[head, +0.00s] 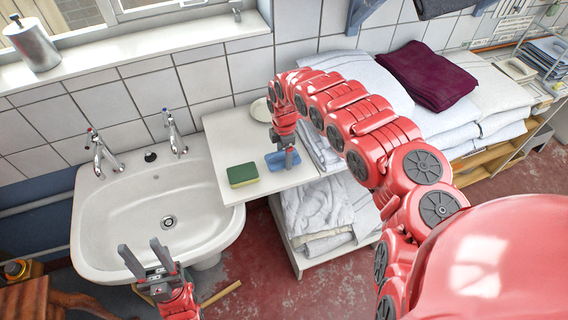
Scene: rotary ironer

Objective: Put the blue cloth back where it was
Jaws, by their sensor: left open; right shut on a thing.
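The blue cloth (277,161) is at the right part of the small white shelf top, beside the sink. My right gripper (288,160) points down at it and is shut on it. The cloth looks low, at or just above the shelf surface; I cannot tell if it touches. My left gripper (147,258) is open and empty, over the front rim of the sink.
A green and yellow sponge (243,175) lies on the white shelf top (228,130), left of the cloth. A pale dish (261,110) is behind. The white sink (150,205) has two taps. Folded white towels (318,208) and a maroon cloth (430,75) are right.

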